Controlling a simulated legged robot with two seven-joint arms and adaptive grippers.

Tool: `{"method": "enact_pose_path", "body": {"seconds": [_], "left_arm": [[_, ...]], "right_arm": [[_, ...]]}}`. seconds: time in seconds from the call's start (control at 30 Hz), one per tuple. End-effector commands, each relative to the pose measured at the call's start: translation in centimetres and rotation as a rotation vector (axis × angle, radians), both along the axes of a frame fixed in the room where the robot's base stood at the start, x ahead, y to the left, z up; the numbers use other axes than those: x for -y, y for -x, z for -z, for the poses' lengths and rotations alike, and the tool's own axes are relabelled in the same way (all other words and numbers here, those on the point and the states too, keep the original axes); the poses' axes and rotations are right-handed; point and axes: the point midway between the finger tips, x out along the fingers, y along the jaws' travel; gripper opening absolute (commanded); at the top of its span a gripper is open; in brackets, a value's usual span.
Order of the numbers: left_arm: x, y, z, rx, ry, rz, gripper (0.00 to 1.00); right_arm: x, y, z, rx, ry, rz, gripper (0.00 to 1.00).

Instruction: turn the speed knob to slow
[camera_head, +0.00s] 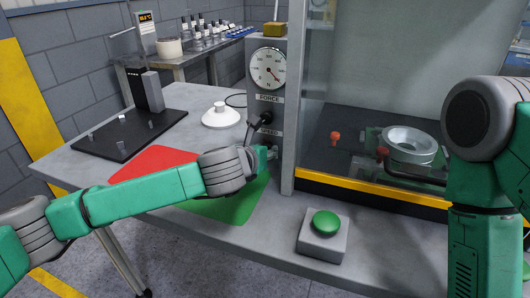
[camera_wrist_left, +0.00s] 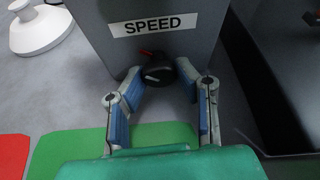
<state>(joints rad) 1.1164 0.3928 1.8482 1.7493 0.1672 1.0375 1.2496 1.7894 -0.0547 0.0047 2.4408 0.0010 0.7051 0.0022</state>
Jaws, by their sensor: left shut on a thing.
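The black speed knob (camera_wrist_left: 158,72) sits under the SPEED label (camera_wrist_left: 153,25) on the front of a grey housing. It has a pale line on its face, and a small red mark shows at its upper left. My left gripper (camera_wrist_left: 160,88) is shut on the knob, one blue-padded finger on each side. In the head view my left gripper (camera_head: 269,153) is at the housing's lower front and hides the knob. I cannot read any slow marking. My right arm stands at the right of the head view, with its gripper out of sight.
Above is a round force dial (camera_head: 268,68). A guarded press bay with a metal ring (camera_head: 409,145) is to the right. A green button box (camera_head: 323,236) stands in front. Red (camera_head: 157,163) and green (camera_head: 232,205) mats lie beneath my left arm.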

Motion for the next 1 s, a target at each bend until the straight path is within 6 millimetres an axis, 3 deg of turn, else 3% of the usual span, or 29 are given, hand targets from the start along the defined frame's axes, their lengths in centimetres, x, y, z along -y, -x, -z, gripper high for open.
{"method": "enact_pose_path", "body": {"seconds": [0.4, 0.97, 1.0], "left_arm": [[-0.1, -0.1, 0.1, -0.066, 0.21, -0.002, 0.0], [-0.2, -0.1, 0.0, -0.08, 0.247, -0.003, 0.0], [-0.2, -0.1, 0.0, -0.08, 0.247, -0.003, 0.3]], "right_arm": [[0.0, 0.0, 1.3, 0.0, 0.0, 0.0, 0.4], [0.0, 0.0, 1.4, 0.0, 0.0, 0.0, 0.4], [0.0, 0.0, 1.4, 0.0, 0.0, 0.0, 0.4]]}}
